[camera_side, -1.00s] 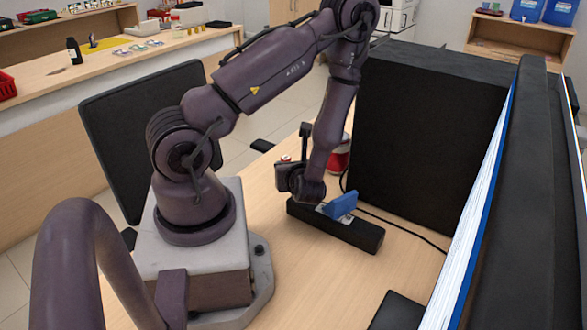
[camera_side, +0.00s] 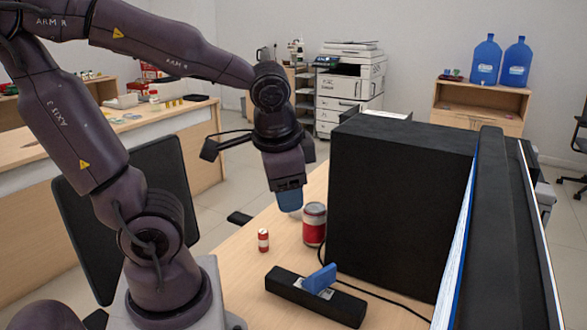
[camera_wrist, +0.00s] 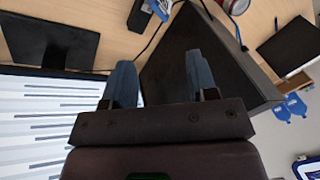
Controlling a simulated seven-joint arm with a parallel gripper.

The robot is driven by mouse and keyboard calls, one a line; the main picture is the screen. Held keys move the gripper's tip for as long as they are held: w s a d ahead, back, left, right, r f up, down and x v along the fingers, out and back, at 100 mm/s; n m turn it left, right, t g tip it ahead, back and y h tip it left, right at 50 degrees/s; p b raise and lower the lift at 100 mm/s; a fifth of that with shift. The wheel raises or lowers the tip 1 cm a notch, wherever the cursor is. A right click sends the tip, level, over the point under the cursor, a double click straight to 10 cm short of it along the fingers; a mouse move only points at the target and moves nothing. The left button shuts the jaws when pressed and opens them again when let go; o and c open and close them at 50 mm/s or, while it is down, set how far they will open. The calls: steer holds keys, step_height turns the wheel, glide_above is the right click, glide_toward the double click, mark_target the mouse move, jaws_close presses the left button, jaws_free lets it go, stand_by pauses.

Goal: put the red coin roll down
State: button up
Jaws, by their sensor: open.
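The red coin roll (camera_side: 263,240), a small red cylinder with a white band, stands upright on the wooden desk in the side view, apart from other things. My gripper (camera_side: 289,200) is raised above the desk, up and to the right of the roll in the picture, with blue fingers pointing down. In the wrist view my gripper (camera_wrist: 159,58) is open, with nothing between its fingers. I cannot make out the coin roll in the wrist view.
A larger red can (camera_side: 314,225) stands just right of the roll, beside a big black case (camera_side: 400,205). A black bar (camera_side: 315,298) with a blue piece (camera_side: 320,278) lies in front. A cable runs over the desk. A dark monitor (camera_side: 160,185) stands left.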

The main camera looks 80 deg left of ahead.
steer(key=d+r+t+h, duration=0.3)
steer(key=d+r, duration=0.1)
steer(key=shift+d+r+n, duration=0.35)
steer(key=shift+r+n, duration=0.05)
stand_by(0.8)
